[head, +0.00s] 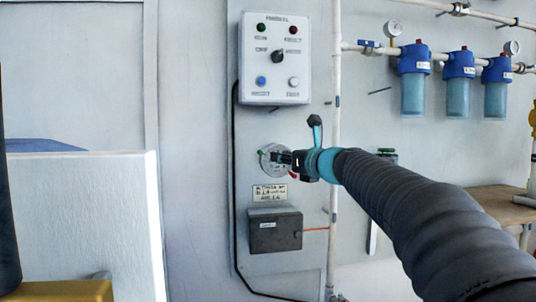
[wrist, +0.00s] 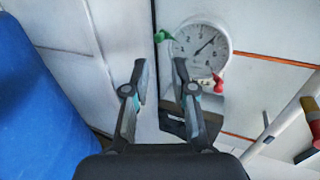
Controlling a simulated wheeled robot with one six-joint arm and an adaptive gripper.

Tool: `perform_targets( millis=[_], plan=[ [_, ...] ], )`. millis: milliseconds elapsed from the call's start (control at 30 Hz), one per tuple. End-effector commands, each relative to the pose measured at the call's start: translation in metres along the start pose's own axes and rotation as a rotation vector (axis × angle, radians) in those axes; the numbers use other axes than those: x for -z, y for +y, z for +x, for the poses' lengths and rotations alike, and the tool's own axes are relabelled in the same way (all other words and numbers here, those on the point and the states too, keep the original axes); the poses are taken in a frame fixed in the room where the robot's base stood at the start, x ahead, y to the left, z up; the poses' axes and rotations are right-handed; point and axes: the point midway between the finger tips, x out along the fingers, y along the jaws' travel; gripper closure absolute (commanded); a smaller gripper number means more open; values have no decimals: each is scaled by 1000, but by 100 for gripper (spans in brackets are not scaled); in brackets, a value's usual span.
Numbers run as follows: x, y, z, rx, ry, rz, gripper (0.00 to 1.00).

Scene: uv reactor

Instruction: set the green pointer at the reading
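A round white gauge (wrist: 203,46) is on the wall, seen tilted in the wrist view. Its dark needle points to the upper right of the dial; the exact number is too small to read. The green pointer (wrist: 164,36) stands out from the rim at the upper left, and a red pointer (wrist: 219,84) at the lower right. In the head view the gauge (head: 266,168) is partly hidden by my gripper (head: 286,158). In the wrist view my gripper (wrist: 160,66) is open and empty, its tips just below the green pointer, with no clear contact.
A label plate (head: 269,193) and a dark grey box (head: 275,231) are below the gauge. A control panel (head: 274,58) is above. A vertical white pipe (head: 336,85) runs close on the right. Blue filter housings (head: 458,82) hang at the upper right.

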Motion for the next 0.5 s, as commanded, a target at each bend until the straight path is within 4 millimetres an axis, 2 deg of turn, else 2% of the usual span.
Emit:
perform_targets(
  millis=[33,300,500],
  plan=[
    [0,1,11,-3,1,1,75],
    [0,1,60,-3,2,0,75],
    [0,0,85,-1,1,-2,75]
  ],
)
